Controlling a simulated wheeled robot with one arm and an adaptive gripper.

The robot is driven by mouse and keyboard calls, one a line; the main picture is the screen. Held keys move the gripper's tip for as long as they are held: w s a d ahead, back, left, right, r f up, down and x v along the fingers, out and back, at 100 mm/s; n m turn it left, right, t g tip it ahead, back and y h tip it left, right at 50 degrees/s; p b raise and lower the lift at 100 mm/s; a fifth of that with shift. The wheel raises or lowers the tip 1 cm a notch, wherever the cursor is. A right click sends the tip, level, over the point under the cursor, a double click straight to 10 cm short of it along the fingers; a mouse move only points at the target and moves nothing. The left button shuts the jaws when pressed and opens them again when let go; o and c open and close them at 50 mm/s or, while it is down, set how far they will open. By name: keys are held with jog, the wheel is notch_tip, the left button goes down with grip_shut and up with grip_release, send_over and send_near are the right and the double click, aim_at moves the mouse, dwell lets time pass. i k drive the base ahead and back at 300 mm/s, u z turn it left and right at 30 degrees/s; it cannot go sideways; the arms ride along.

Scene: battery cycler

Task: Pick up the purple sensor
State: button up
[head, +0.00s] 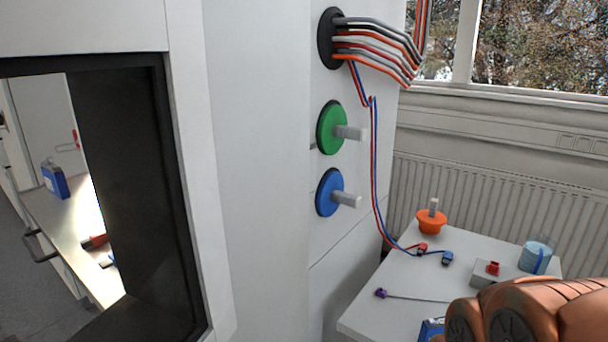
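The purple sensor (381,293) lies on the white table (365,318) at the lower right of the head view, near the table's left side. A thin cable runs from it to the right, and its far end is hidden behind my orange arm. No gripper fingers show in this view, so I cannot see where my gripper is relative to the sensor.
Red (421,247) and blue (447,258) connectors hang from cables onto the table. Behind them is an orange holder (431,225); right are a grey block (482,280) and a blue-tinted cup (535,257). A white cabinet (255,170) with green (328,128) and blue (326,192) knobs stands left.

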aim_at(380, 293)
jog(key=z, duration=1.8)
jog(key=i, duration=0.6)
jog(key=u, duration=2.9)
